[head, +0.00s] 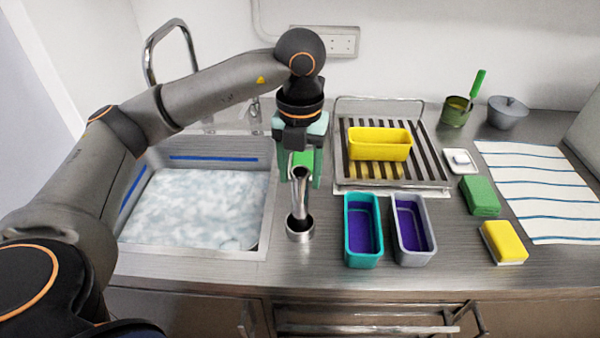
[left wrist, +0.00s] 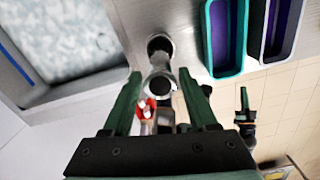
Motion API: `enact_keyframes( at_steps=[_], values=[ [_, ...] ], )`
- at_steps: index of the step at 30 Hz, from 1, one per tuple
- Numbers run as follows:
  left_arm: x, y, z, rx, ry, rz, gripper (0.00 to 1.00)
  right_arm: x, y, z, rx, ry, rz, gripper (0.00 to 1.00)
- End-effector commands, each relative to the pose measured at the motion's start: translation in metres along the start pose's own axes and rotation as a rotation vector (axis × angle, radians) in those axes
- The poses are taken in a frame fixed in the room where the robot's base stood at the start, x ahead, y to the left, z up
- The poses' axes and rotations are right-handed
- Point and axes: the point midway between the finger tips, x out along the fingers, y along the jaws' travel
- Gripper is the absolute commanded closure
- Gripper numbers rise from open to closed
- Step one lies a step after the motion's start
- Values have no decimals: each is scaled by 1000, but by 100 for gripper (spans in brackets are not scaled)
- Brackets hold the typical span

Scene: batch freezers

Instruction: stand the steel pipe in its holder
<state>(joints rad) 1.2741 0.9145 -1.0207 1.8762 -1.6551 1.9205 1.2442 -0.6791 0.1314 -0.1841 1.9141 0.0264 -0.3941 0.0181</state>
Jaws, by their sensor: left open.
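The steel pipe (head: 299,200) is a shiny tube with an open top. Its lower end shows at the dark mouth of a short round steel holder (head: 300,232) on the counter, right of the sink. The pipe looks near upright; its seating depth is hidden. My left gripper (head: 302,172) points down around the pipe's top, its green fingers spread. In the left wrist view the pipe (left wrist: 160,80) shows between and beyond the open fingers of my left gripper (left wrist: 160,85), with the holder (left wrist: 158,46) behind it. What seems to be my right gripper (left wrist: 244,102) hangs off to the side.
A teal bin (head: 349,246) and a grey bin (head: 424,258) stand close right of the holder. A rack (head: 440,181) with a yellow tub (head: 380,152) is behind them. The sink (head: 135,250) lies left. Sponges and a striped towel (head: 545,195) are farther right.

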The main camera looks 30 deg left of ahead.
Motion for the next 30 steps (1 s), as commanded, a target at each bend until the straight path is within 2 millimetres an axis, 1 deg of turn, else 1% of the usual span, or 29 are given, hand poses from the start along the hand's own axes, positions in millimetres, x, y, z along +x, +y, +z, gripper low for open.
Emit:
enact_keyframes(
  at_steps=[1, 16, 19, 30],
  values=[
    [-8, 0, 0, 0, 0, 0, 41, -4, 0, -5, 0, 0, 0, 100],
    [-47, 0, 0, 0, -1, -1, 41, -24, -2, -26, 0, 0, 0, 100],
    [-50, 0, 0, 0, 0, -1, 41, -25, -2, -28, 0, 1, 0, 100],
    [-49, 0, 0, 0, 0, 0, 41, -24, -2, -27, 0, 1, 0, 100]
  ],
)
